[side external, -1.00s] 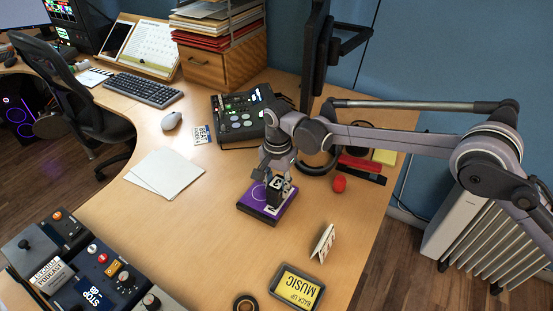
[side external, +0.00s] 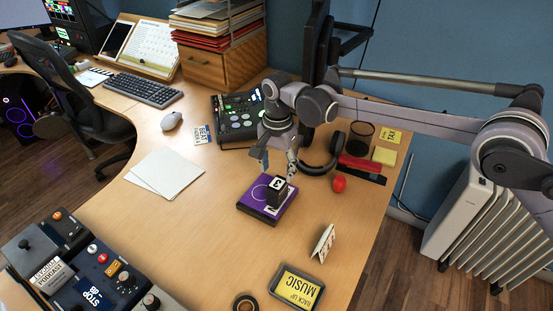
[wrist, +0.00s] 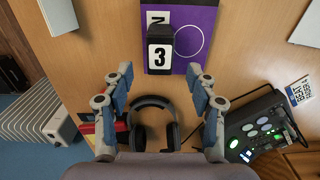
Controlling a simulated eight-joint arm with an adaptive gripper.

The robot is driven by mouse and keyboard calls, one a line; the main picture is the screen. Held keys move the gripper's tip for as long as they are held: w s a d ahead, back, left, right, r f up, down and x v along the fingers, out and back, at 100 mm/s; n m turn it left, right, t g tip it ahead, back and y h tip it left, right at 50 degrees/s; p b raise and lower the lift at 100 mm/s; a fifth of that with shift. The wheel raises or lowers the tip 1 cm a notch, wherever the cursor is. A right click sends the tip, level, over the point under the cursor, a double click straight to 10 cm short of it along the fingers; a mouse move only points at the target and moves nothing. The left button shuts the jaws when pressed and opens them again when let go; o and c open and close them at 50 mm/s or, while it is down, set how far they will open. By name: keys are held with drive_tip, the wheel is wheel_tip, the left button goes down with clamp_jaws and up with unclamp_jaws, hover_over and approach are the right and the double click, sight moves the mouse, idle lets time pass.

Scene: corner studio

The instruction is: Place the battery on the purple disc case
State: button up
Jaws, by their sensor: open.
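The battery (side external: 276,191) is a small black block with a white label marked 3. It rests on the purple disc case (side external: 252,196), toward the case's right side in the side view. In the wrist view the battery (wrist: 160,48) sits at the left part of the purple case (wrist: 203,20), beside a white circle outline. My gripper (side external: 278,170) is open and empty, above and behind the battery in the side view. In the wrist view its fingers (wrist: 161,72) are spread wide, with the battery beyond the tips and apart from them.
A mixer (side external: 238,122) is behind. White papers (side external: 163,172) lie left.

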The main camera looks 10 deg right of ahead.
sight(278, 183)
drive_tip(key=s+d+r+n+t, duration=0.1)
drive_tip(key=d+r+n, duration=0.1)
drive_tip(key=d+r, duration=1)
drive_tip(key=s+d+r+n+t+y, duration=0.1)
drive_tip(key=s+d+r+n+t, duration=0.1)
drive_tip(key=s+d+r, duration=0.45)
drive_tip(key=s+d+f+n+t, duration=0.2)
drive_tip(key=s+d+f, duration=0.1)
drive_tip(key=s+d, duration=0.4)
drive_tip(key=s+d+f+n+t+h, duration=0.1)
drive_tip(key=s+d+f+n+t, duration=0.1)
drive_tip(key=s+d, duration=0.6)
drive_tip(key=s+f+n, duration=0.1)
drive_tip(key=s, duration=0.1)
drive_tip(key=shift+s+f, duration=0.15)
drive_tip(key=shift+s, duration=0.25)
